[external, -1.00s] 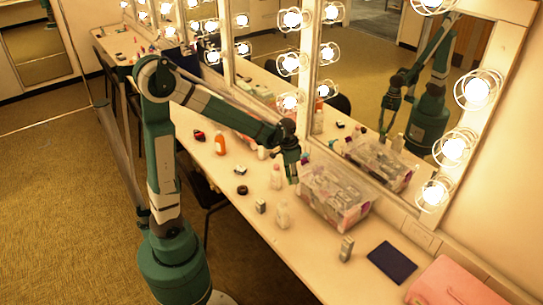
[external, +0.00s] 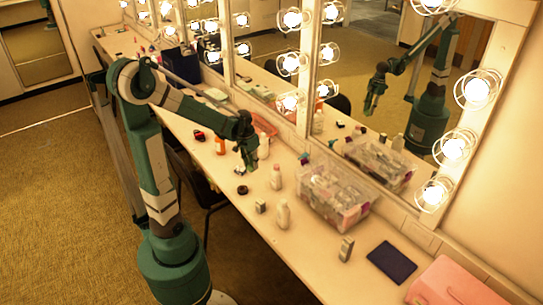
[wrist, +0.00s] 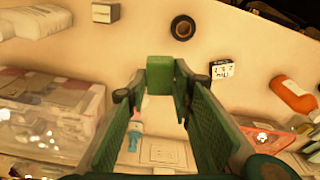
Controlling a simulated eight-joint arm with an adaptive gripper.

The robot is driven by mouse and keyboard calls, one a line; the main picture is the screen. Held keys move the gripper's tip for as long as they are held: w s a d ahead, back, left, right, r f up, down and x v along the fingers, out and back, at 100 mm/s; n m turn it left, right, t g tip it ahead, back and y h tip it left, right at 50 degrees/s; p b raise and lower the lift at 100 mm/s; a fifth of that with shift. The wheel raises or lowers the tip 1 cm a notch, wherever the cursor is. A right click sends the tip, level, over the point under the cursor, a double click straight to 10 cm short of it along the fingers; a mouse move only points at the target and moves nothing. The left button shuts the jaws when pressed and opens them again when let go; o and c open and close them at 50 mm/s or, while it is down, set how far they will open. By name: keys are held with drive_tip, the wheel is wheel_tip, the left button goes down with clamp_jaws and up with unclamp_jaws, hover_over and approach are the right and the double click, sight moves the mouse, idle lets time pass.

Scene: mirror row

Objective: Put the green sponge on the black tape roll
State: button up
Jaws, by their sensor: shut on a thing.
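My gripper (wrist: 157,92) is shut on the green sponge (wrist: 160,76), a small green block between its fingertips in the wrist view. In the external view my gripper (external: 250,160) points down over the counter, and the sponge is hard to tell from the green fingers. The black tape roll (wrist: 182,28) lies flat on the counter beyond the sponge in the wrist view, its hole showing. In the external view the tape roll (external: 242,190) lies below and slightly left of my gripper, apart from it, with nothing on it.
White bottles (external: 283,214) and a small box (external: 260,207) stand nearby. A clear bin (external: 335,195) stands by the mirror. The counter immediately around the roll is bare.

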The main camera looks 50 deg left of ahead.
drive_tip(key=s+a+f+n, duration=0.2)
drive_tip(key=s+a+f, duration=0.2)
drive_tip(key=f, duration=0.1)
drive_tip(key=shift+s+a+f, duration=0.15)
drive_tip(key=shift+s+a, duration=0.05)
drive_tip(key=shift+a, duration=0.2)
idle(0.6)
drive_tip(key=b, duration=0.1)
approach(243, 188)
drive_tip(key=shift+w+d+f, duration=0.15)
drive_tip(key=shift+w+f, duration=0.1)
drive_tip(key=shift+f, duration=0.15)
idle(0.3)
drive_tip(key=shift+f+b, duration=0.6)
drive_tip(key=shift+f, duration=1.5)
drive_tip(key=shift+f, duration=0.2)
drive_tip(key=o, duration=0.7)
drive_tip(key=shift+r, duration=0.1)
